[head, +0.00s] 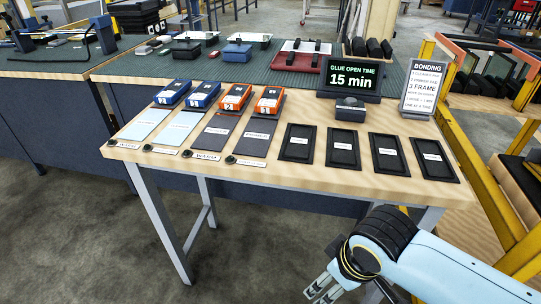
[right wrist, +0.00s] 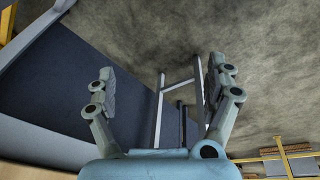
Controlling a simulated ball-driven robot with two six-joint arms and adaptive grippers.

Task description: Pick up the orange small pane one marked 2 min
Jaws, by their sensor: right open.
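Two orange block-shaped items lie side by side at the back of the wooden table (head: 300,180): a left orange one (head: 236,96) and a right orange one (head: 269,100). Each has a small white label with a digit; the left looks like a 2, the right like a 1, but the print is too small to be sure. My right gripper (head: 322,288) is open and empty, low in front of the table and well away from both. My left gripper is not in view.
Two blue blocks (head: 204,95) lie left of the orange ones. Light and dark panes (head: 181,128) lie in front of them. Several black frames (head: 343,149) lie at right. A "15 min" display (head: 352,78) and a bonding sign (head: 421,88) stand at the back right. A yellow rack is at right.

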